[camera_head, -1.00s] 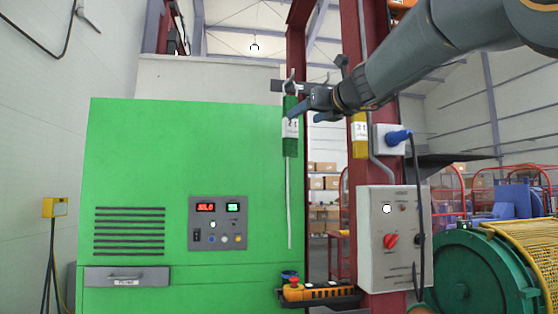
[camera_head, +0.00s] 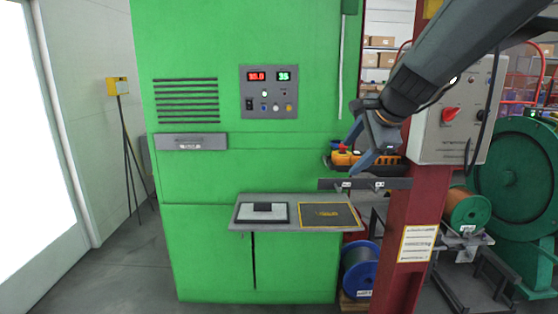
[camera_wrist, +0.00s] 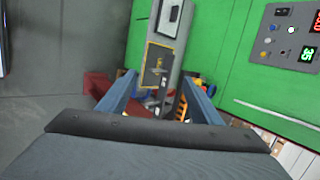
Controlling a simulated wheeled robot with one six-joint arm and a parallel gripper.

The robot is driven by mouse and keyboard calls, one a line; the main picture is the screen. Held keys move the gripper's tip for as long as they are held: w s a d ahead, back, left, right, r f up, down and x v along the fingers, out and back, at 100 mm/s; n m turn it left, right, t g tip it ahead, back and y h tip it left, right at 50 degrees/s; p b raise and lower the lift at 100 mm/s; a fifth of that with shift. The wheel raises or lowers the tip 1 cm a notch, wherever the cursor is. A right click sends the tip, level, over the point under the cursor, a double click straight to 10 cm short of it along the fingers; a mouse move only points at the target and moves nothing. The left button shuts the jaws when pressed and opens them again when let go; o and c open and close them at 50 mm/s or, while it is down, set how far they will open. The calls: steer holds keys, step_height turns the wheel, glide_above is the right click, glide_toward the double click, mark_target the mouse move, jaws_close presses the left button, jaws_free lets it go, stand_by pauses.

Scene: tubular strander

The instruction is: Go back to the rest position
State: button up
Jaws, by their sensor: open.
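My gripper (camera_head: 357,151) is open and empty. It points left in the head view, in front of the right edge of the green cabinet (camera_head: 215,165) and above the small shelf (camera_head: 240,228). In the wrist view the two blue-grey fingers of my gripper (camera_wrist: 158,80) stand apart with nothing held between them. The yellow-framed dark pad (camera_wrist: 150,62) on the shelf shows beyond them. The arm comes in from the upper right of the head view.
A red post (camera_head: 417,190) carries a grey control box (camera_head: 455,125) right of the gripper. A grey bracket with hooks (camera_head: 330,184) and an orange-and-black remote (camera_head: 350,159) are close by. A blue-flanged spool (camera_head: 360,266) stands below. Open floor (camera_head: 120,265) lies at left.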

steer(key=s+f+n+g+h, duration=0.2)
steer(key=s+f+n+g, duration=0.5)
steer(key=s+f+n, duration=0.9)
steer(key=s+f, duration=0.9)
steer(key=shift+s+d+n, duration=0.25)
steer(key=shift+d+n, duration=0.05)
